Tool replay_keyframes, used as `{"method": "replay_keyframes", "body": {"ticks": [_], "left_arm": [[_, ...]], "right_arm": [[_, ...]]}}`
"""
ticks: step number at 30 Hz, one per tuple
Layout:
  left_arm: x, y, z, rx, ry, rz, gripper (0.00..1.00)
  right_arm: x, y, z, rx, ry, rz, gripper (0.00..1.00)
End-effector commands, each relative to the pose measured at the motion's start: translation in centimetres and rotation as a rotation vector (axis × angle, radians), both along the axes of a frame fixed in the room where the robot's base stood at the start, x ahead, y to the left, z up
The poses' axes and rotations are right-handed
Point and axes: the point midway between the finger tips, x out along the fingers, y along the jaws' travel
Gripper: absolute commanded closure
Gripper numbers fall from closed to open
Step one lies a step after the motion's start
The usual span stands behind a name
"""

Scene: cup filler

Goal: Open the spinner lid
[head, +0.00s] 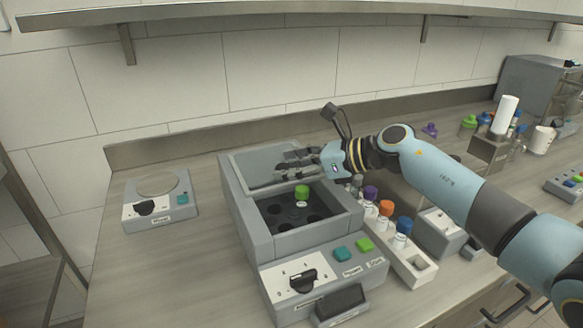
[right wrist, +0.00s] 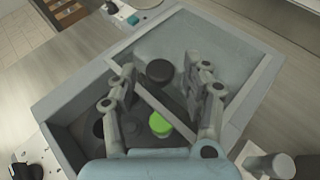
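The spinner (head: 262,238) is a grey box with a dark round-holed well. Its translucent lid (head: 250,160) stands raised and tilted at the back, and it also shows in the right wrist view (right wrist: 215,42). A green-capped tube (head: 302,191) sits in the well and shows in the right wrist view (right wrist: 160,124). My right gripper (head: 268,172) is in front of the raised lid, above the well. Its two fingers are spread apart (right wrist: 161,82), with a dark round knob (right wrist: 159,71) visible between them. Whether a finger touches the lid is unclear. My left gripper is out of view.
A tube rack (head: 418,268) with colored-cap tubes stands right of the spinner. A mixer (head: 178,212) stands left. The control panel (head: 345,270) has a black knob and teal and green buttons. A shelf (head: 250,12) runs above. Counter between mixer and spinner is clear.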

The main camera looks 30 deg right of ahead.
Motion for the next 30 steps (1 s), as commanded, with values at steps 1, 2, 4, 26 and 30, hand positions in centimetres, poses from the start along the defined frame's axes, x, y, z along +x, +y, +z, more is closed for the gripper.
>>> {"method": "replay_keyframes", "body": {"ticks": [1,2,4,26,30], "left_arm": [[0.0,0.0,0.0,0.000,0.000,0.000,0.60],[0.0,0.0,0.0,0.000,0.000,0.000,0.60],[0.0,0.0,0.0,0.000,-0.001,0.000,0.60],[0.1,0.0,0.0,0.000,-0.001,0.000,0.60],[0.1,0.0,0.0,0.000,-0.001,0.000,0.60]], "right_arm": [[0.0,0.0,0.0,0.000,0.000,0.000,0.49],[0.0,0.0,0.0,0.000,0.000,0.000,0.49],[0.0,0.0,0.0,0.001,-0.001,0.000,0.49],[-7.4,-6.7,4.0,-0.005,0.001,0.000,0.49],[-8.2,-7.3,4.5,-0.001,0.000,0.000,0.49]]}}
